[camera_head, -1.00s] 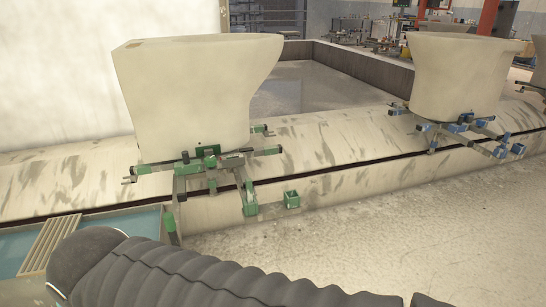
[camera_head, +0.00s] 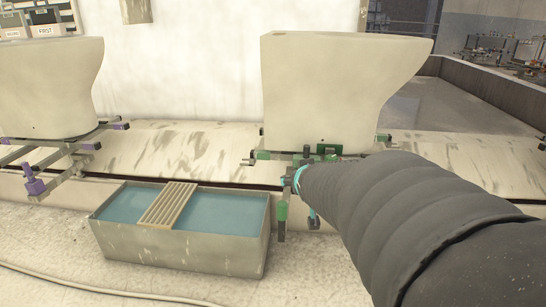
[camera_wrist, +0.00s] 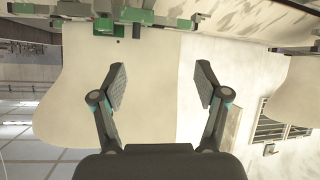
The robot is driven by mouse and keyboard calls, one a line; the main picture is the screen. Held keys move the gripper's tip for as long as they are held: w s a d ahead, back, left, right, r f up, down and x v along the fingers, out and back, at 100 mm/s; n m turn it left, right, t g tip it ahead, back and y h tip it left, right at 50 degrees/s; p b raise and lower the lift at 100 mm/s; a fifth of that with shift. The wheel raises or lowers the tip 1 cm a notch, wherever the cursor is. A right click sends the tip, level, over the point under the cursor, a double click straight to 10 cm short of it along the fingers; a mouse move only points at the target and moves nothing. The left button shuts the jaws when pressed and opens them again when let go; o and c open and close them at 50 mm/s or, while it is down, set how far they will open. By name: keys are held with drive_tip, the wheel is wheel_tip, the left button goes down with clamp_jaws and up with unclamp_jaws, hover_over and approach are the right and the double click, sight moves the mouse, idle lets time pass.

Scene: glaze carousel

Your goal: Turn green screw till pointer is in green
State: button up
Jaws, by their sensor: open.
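A metal holder with green parts (camera_head: 327,150) stands under a pale cast bowl (camera_head: 335,85) in the head view. One green block (camera_head: 282,210) sits low on its front. In the wrist view, which looks upside down, the holder's green parts (camera_wrist: 104,25) lie along the top edge. The bowl (camera_wrist: 160,70) fills the middle. My gripper (camera_wrist: 161,67) is open and empty, its two fingers spread apart in front of the bowl and clear of the green parts. In the head view my arm hides the gripper and part of the holder. I cannot pick out the green screw or a pointer.
A trough of blue water (camera_head: 180,240) with a slatted rack (camera_head: 168,205) stands on the floor at left. Another bowl (camera_head: 50,88) on a purple-marked holder (camera_head: 35,186) is further left. A long curved base (camera_head: 190,145) runs beneath the bowls. A hose lies on the floor.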

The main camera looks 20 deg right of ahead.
drive_tip(key=w+d+f+t+h+b, duration=0.1)
drive_tip(key=w+d+f+t+b, duration=0.3)
drive_tip(key=d, duration=0.7)
drive_tip(key=t, duration=0.2)
approach(332, 157)
drive_tip(key=x, duration=1)
drive_tip(key=shift+f+b, duration=0.3)
drive_tip(key=shift+f, duration=0.05)
drive_tip(key=c, duration=1.2)
